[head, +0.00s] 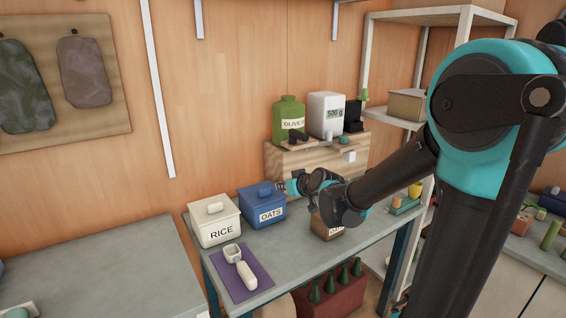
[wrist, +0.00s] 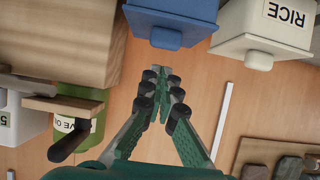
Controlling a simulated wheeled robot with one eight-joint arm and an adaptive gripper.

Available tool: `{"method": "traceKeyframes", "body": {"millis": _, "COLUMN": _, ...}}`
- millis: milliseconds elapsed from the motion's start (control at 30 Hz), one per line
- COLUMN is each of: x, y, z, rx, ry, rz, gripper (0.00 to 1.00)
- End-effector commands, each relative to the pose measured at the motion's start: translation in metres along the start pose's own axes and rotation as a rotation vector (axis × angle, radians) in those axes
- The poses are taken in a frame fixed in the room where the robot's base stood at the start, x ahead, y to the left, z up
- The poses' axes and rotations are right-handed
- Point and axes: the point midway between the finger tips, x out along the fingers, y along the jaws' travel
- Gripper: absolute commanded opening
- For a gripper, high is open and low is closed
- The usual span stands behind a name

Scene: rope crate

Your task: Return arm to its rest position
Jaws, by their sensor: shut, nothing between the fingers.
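My gripper (wrist: 163,90) shows in the wrist view with its green fingers and dark joints drawn together, shut and empty. In the head view my gripper (head: 287,187) is small and partly hidden by my own wrist, just right of the blue OATS canister (head: 263,207) and in front of the wooden box. I cannot tell whether it touches the canister. My black and teal arm reaches in from the right, above the grey table (head: 330,255). In the wrist view, which looks upside down, the OATS canister (wrist: 170,18) and white RICE canister (wrist: 262,38) are beyond the fingertips.
A wooden box (head: 285,160) bears a green olive oil bottle (head: 288,122) and a white scale-like device (head: 325,112). A brown container (head: 328,229) stands under my wrist, partly hidden. A white scoop (head: 240,265) lies on a purple mat (head: 262,279). Shelves (head: 410,122) stand behind my arm.

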Motion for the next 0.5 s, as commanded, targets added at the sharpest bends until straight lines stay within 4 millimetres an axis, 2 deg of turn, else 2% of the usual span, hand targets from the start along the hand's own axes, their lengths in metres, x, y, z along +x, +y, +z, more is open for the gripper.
{"method": "traceKeyframes", "body": {"millis": 167, "x": -0.061, "y": 0.029, "z": 0.081, "rx": 0.093, "ry": -0.198, "rz": 0.070, "gripper": 0.00}}
{"method": "traceKeyframes", "body": {"millis": 300, "x": -0.119, "y": 0.047, "z": 0.158, "rx": 0.201, "ry": -0.382, "rz": 0.166, "gripper": 0.00}}
{"method": "traceKeyframes", "body": {"millis": 400, "x": -0.160, "y": 0.055, "z": 0.208, "rx": 0.282, "ry": -0.500, "rz": 0.245, "gripper": 0.00}}
{"method": "traceKeyframes", "body": {"millis": 500, "x": -0.196, "y": 0.058, "z": 0.248, "rx": 0.355, "ry": -0.594, "rz": 0.321, "gripper": 0.00}}
